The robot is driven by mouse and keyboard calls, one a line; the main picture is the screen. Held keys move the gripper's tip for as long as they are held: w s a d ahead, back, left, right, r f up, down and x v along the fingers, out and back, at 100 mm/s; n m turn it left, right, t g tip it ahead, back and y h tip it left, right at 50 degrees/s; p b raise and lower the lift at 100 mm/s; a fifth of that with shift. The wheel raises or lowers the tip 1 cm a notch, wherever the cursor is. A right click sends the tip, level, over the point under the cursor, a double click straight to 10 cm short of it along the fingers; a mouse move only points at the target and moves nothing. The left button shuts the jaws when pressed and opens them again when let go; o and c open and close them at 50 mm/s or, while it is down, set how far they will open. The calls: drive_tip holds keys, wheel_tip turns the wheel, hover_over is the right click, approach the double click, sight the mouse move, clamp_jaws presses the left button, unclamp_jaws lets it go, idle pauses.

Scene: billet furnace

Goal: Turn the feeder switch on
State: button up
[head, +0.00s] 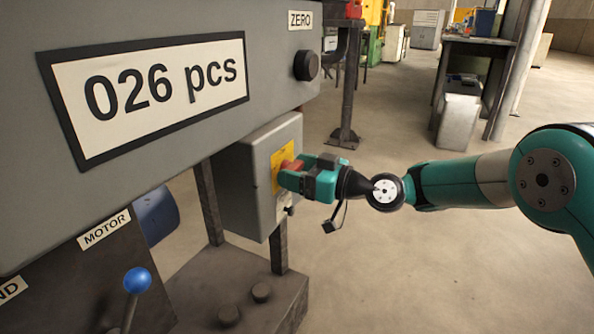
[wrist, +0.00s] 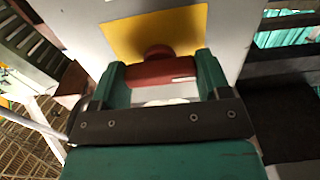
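The feeder switch is a red handle (head: 294,163) on a yellow plate (head: 279,157), fixed to the side of a grey box (head: 236,192). In the wrist view the red handle (wrist: 160,73) lies crosswise in front of its round red hub, with the yellow plate (wrist: 128,40) behind. My gripper (head: 290,175) is at the box. In the wrist view its green fingers (wrist: 162,78) stand at the two ends of the handle, which fills the gap, and look shut on it. In the head view the gripper hides part of the handle.
Above the box is a grey panel with a "026 pcs" display (head: 150,92) and a black knob (head: 306,66). A blue-knobbed lever (head: 137,281) stands at the lower left near the MOTOR label (head: 104,229).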

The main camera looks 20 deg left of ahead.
drive_tip(key=shift+c, duration=0.6)
drive_tip(key=shift+m, duration=0.4)
drive_tip(key=m+p, duration=0.2)
drive_tip(key=m, duration=0.1)
drive_tip(key=shift+r+m, duration=0.1)
drive_tip(key=shift+m, duration=0.2)
drive_tip(key=m+p, duration=0.2)
drive_tip(key=m, duration=0.2)
drive_tip(key=shift+m+p, duration=0.3)
drive_tip(key=shift+p, duration=0.1)
drive_tip(key=m+p, duration=0.2)
drive_tip(key=m, duration=0.2)
drive_tip(key=shift+m+p, duration=0.85)
drive_tip(key=shift+m, duration=1.65)
